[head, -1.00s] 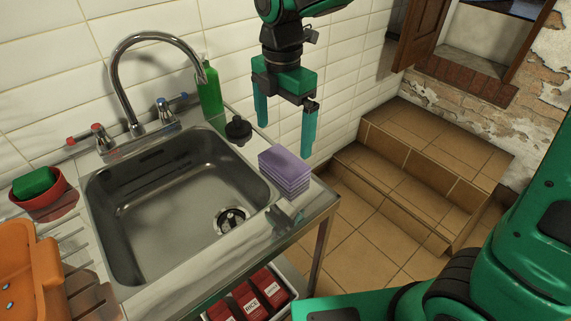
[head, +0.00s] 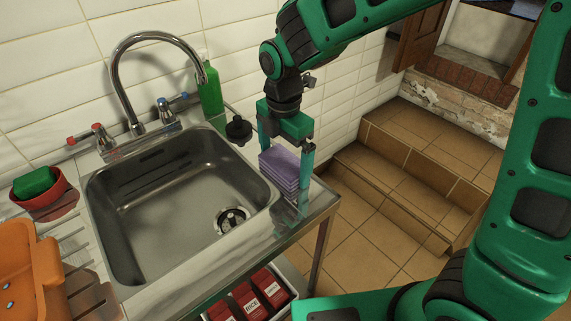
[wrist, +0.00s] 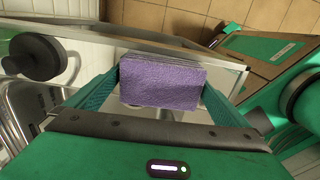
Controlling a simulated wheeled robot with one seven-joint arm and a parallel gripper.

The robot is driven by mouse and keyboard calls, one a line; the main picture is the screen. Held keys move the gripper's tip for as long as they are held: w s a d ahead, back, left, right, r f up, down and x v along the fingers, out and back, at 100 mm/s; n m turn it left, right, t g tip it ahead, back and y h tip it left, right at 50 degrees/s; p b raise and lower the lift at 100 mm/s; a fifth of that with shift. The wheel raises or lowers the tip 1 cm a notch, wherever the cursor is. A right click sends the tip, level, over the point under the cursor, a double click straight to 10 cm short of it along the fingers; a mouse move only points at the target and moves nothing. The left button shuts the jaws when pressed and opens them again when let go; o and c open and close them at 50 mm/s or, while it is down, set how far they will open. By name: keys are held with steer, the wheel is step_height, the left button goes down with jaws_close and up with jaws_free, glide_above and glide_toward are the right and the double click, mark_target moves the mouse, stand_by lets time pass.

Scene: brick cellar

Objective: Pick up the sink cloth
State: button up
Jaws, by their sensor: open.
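The sink cloth (head: 280,168) is a folded purple stack on the metal rim at the right of the sink. In the wrist view its purple top (wrist: 162,82) lies between my two fingers. My gripper (head: 284,165) is open and points down over the cloth, with one finger on each side of it. In the head view the right finger reaches down beside the cloth near the counter's edge, and the left finger is by its far left side. I cannot tell whether either finger touches the cloth.
A black plug (head: 239,129) stands on the rim behind the cloth, with a green bottle (head: 210,92) farther back. The steel sink (head: 160,205) is empty. A red bowl with a green sponge (head: 36,188) is at the left. Tiled steps (head: 410,185) lie to the right.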

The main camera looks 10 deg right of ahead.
mark_target(284, 160)
steer(key=c, duration=0.6)
steer(key=shift+c, duration=0.2)
steer(key=shift+r, duration=0.15)
steer(key=shift+r, duration=0.25)
step_height(284, 160, up, 4)
steer(key=shift+f, duration=0.15)
steer(key=s+a+r, duration=0.6)
steer(key=a, duration=0.3)
steer(key=shift+s+a+r, duration=0.15)
steer(key=shift+a+r, duration=0.15)
steer(key=shift+a, duration=0.1)
